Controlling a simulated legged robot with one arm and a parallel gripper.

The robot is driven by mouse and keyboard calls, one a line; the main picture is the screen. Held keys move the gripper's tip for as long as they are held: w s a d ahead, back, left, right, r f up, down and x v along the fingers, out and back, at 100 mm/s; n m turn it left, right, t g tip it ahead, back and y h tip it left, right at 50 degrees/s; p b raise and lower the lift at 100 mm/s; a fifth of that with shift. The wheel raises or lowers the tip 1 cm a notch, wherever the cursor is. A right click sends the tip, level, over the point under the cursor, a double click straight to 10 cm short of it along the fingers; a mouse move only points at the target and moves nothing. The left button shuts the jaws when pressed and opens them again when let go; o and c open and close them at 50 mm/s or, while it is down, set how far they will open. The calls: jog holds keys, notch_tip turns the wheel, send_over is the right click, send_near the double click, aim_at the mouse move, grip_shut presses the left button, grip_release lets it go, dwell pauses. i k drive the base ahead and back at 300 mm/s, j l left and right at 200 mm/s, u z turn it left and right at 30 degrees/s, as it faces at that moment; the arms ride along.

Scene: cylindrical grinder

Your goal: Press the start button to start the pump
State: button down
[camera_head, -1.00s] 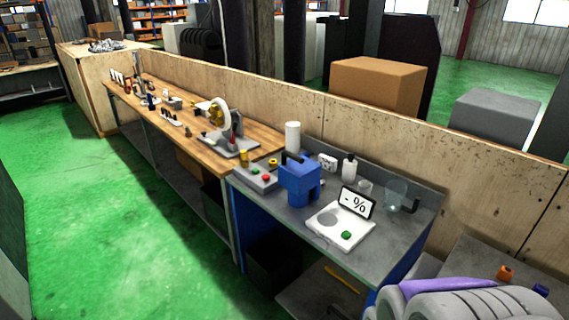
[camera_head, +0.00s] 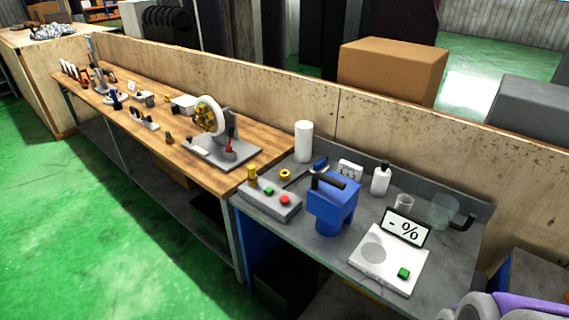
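A grey control box (camera_head: 268,203) sits on the left front part of the grey bench. It carries a green button (camera_head: 268,191) and a red button (camera_head: 285,199), with a yellow knob-like part at its left end. A blue device with a black handle (camera_head: 332,205) stands just right of the box. A white unit with a "- %" display (camera_head: 388,258) has another green button (camera_head: 403,273) on its front right. No label tells which button is the start button.
The grey bench (camera_head: 345,252) joins a wooden workbench (camera_head: 150,137) with a wheel device (camera_head: 215,125) and small tools. Green floor (camera_head: 60,200) in front is clear.

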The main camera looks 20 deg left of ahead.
aim_at(268, 191)
jog(key=i+j, duration=0.15)
jog(key=j, duration=0.25)
jog(key=i+j, duration=0.15)
jog(key=j, duration=0.25)
jog(key=i+j, duration=0.15)
jog(key=j, duration=0.25)
jog(key=i+j, duration=0.1)
jog(key=j, duration=0.25)
jog(key=i+z, duration=0.05)
